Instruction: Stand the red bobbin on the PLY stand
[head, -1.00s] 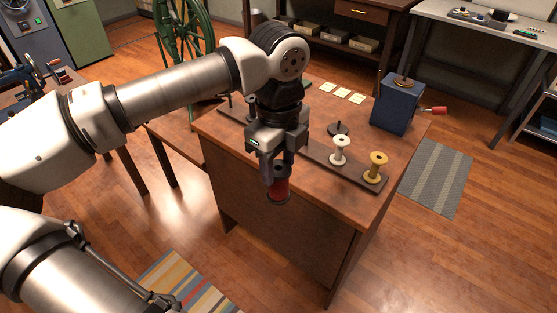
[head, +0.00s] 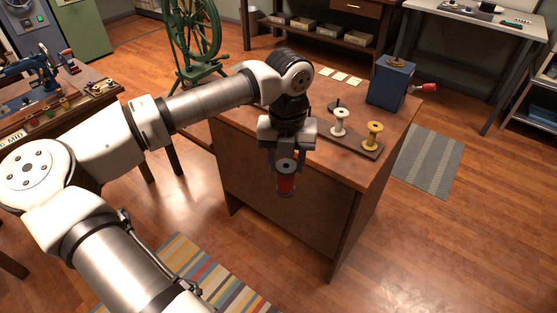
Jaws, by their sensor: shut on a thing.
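My gripper (head: 286,160) is shut on the red bobbin (head: 286,184), which hangs upright below the fingers with a dark flange at its top and bottom. It appears in front of the near edge of the wooden desk (head: 270,205), in the open. I cannot read a PLY label on any stand from here.
A white bobbin (head: 340,122) and a yellow bobbin (head: 373,136) stand on a dark rail on the desk. A blue box with a red handle (head: 390,84) and pale cards (head: 340,75) are behind. A cluttered table (head: 95,118) stands left, a green spinning wheel (head: 196,45) behind.

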